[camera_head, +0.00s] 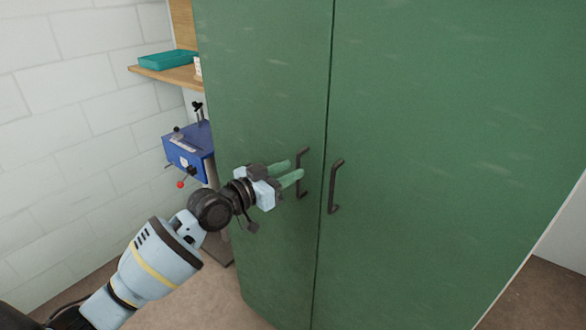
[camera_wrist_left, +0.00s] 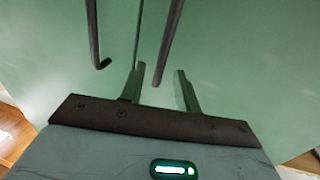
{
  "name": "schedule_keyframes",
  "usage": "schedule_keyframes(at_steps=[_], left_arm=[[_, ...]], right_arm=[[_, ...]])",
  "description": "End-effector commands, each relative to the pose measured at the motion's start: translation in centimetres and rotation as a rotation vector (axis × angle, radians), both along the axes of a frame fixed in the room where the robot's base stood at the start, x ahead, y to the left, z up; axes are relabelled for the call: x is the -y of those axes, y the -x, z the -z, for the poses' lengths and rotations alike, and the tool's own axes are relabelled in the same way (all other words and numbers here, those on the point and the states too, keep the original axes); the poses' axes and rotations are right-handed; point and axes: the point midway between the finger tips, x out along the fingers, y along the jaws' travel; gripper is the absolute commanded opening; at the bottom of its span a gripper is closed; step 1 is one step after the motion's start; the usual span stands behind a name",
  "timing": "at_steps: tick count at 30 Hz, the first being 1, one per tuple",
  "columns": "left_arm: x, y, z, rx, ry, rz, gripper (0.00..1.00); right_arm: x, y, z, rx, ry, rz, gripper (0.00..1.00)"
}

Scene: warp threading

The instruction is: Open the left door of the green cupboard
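The tall green cupboard (camera_head: 440,120) fills the middle and right of the head view. Its left door (camera_head: 265,80) is shut, flush with the right door at a vertical seam. The left door's dark bar handle (camera_head: 304,152) stands beside the seam, and the right door's handle (camera_head: 334,186) is just right of it. My left gripper (camera_head: 296,170) is open, its green fingertips close to the left handle. In the left wrist view, one handle (camera_wrist_left: 171,40) lies ahead between the spread fingers (camera_wrist_left: 160,84), and the other handle (camera_wrist_left: 93,35) is off to the left. Contact cannot be told.
A wooden shelf (camera_head: 165,75) with a teal tray (camera_head: 168,60) is on the white block wall (camera_head: 60,90) left of the cupboard. Below it stands a blue machine (camera_head: 188,145) with a red-knobbed lever. Brown floor shows at lower left and lower right.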

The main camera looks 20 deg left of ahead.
Motion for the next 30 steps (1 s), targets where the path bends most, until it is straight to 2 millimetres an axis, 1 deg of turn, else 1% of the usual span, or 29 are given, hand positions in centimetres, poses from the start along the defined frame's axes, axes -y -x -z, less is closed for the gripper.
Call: schedule_keyframes(at_steps=[3, 6, 15, 16, 17, 23, 30], left_arm=[[0.6, -1.1, 0.0, 0.0, 0.001, -0.001, 0.32], [0.9, -1.5, 0.0, 0.0, 0.0, -0.001, 0.32], [1.1, -1.7, 0.1, 0.0, -0.001, 0.0, 0.32], [1.0, -1.7, 0.1, -0.001, -0.001, 0.0, 0.31], [1.0, -1.7, 0.1, 0.0, -0.001, 0.0, 0.27], [1.0, -1.7, 0.1, -0.001, -0.001, -0.001, 0.01], [1.0, -1.7, 0.1, -0.001, -0.001, -0.001, 0.0]], right_arm=[[0.0, 0.0, 0.0, -0.001, 0.001, -0.001, 0.85], [0.1, 0.0, 0.0, -0.001, 0.001, -0.001, 0.85], [0.0, 0.0, 0.0, -0.001, -0.002, 0.004, 0.85], [-0.1, 0.0, 0.0, -0.001, -0.003, 0.004, 0.85], [-0.1, 0.0, 0.0, -0.001, -0.003, 0.006, 0.85], [-0.3, 0.0, 0.0, -0.001, -0.008, 0.012, 0.85], [-0.2, 0.0, 0.0, -0.001, -0.008, 0.012, 0.85]])
